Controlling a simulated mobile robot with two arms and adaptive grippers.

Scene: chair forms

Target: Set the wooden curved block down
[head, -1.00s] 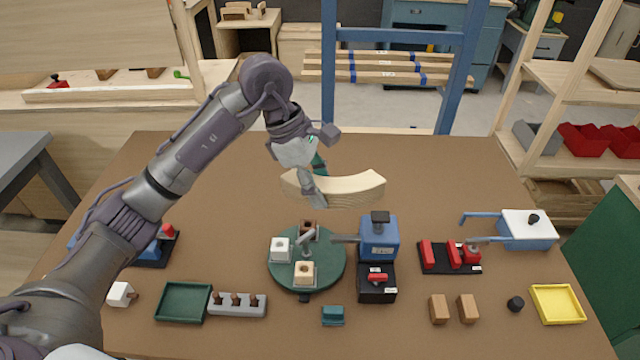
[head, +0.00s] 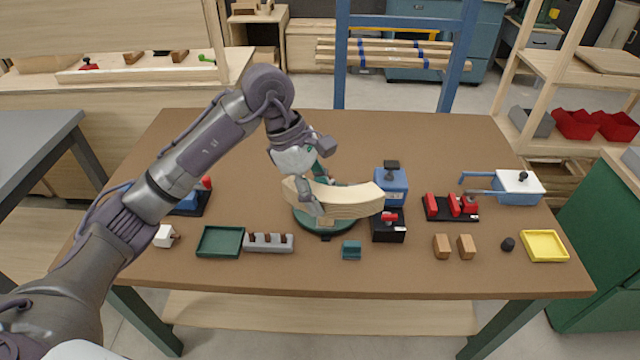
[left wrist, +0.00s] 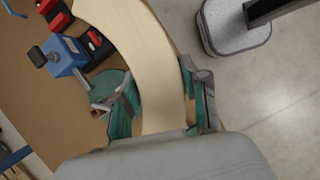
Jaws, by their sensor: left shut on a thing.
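The wooden curved block (head: 350,201) is pale and arc-shaped, and in the head view it shows in front of the round green turntable (head: 328,229), hiding much of it. My left gripper (head: 313,194) is shut on the block near its left end and holds it up, apart from the table as far as I can tell. In the left wrist view the block (left wrist: 146,62) runs up from between the green-padded fingers of my gripper (left wrist: 163,112), with floor to its right. My right gripper is not in view.
The brown table (head: 430,150) has free room at the back. A green tray (head: 220,241), a grey peg rack (head: 268,243), a blue device (head: 391,186), a red clamp fixture (head: 450,206), brown blocks (head: 466,247) and a yellow tray (head: 544,246) stand on it.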

